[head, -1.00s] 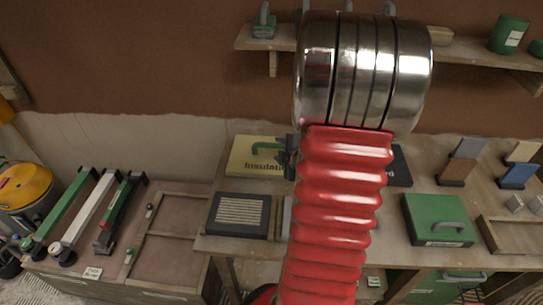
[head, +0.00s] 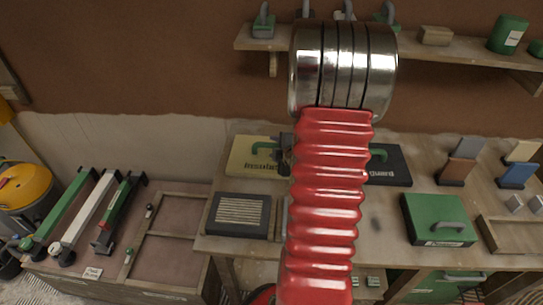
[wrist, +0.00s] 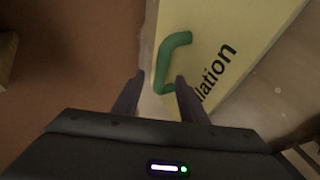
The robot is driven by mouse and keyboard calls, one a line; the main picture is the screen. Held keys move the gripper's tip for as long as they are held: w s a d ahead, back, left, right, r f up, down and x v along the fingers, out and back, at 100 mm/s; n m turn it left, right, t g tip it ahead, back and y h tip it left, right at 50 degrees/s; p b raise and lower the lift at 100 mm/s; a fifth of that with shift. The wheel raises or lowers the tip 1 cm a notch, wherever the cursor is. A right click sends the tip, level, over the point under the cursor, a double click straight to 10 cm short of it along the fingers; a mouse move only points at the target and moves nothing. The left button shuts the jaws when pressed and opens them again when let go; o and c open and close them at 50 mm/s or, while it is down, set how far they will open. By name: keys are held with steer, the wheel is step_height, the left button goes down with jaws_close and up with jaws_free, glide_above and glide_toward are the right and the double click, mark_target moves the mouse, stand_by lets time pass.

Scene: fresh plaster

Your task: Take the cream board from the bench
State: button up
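The cream board (head: 247,168) lies at the back left of the bench, with a green handle (head: 266,147) and dark lettering that reads in part "Insula". In the wrist view the cream board (wrist: 225,40) fills the upper middle, with "lation" showing beside its green handle (wrist: 172,62). My gripper (wrist: 158,88) is open, its two dark fingers apart, with the near end of the handle showing between the tips. The fingers do not clearly touch the handle. In the head view my gripper (head: 284,155) is mostly hidden behind my red arm, at the board's right edge.
A dark board (head: 393,165) with a green handle lies right of my arm. A black vented box (head: 239,215) stands in front of the cream board. A green case (head: 438,219) sits at right. A shelf (head: 420,46) with tools runs above the bench.

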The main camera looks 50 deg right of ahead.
mark_target(271, 146)
steer(key=shift+x, duration=1.85)
steer(key=shift+c, duration=0.6)
jaws_close()
